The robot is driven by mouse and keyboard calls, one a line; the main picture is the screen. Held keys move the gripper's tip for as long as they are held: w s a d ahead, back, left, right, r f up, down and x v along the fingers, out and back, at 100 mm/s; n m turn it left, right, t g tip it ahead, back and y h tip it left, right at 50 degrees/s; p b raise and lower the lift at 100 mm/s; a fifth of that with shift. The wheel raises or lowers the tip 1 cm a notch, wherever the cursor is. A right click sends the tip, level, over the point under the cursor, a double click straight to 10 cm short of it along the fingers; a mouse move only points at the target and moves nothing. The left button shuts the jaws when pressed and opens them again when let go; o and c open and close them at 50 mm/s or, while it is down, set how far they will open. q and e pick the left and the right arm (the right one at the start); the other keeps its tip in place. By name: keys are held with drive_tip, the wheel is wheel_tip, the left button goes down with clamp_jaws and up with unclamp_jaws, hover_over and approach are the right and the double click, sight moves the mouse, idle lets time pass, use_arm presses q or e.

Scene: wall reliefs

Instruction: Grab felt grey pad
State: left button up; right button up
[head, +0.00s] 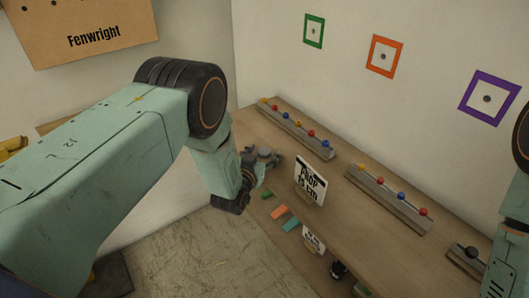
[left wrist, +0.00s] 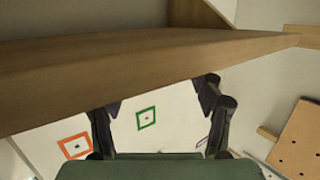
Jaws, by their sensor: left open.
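I cannot clearly pick out a felt grey pad in either view. My left gripper (head: 262,165) is open at the far left end of the wooden table (head: 390,255), beside its edge. Grey parts there sit close to the fingers, and I cannot tell whether they are all my gripper. In the left wrist view the open fingers (left wrist: 163,95) reach towards the wooden table edge (left wrist: 150,70), with nothing visible between them. My right gripper is not in view; only part of that arm shows at the right edge.
Small green (head: 267,195), orange (head: 279,212) and teal (head: 291,225) blocks lie near the front edge. A "DROP 15 cm" sign (head: 310,182) stands behind them. Rails with coloured knobs (head: 297,128) (head: 388,197) run along the wall. A dark knob (head: 470,252) sits at right.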

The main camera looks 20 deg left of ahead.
use_arm(q)
drive_tip(key=shift+w+d, duration=0.1)
drive_tip(key=shift+w, duration=0.05)
drive_tip(key=shift+w+a+f, duration=0.2)
drive_tip(key=shift+f, duration=0.05)
drive_tip(key=shift+c, duration=1.4)
drive_tip(key=shift+s+d+r, duration=0.15)
drive_tip(key=shift+s+r, duration=0.05)
drive_tip(key=shift+s, duration=0.05)
drive_tip(key=c, duration=0.6)
drive_tip(key=shift+o, duration=0.2)
drive_tip(key=shift+w, duration=0.1)
drive_tip(key=shift+f, duration=0.1)
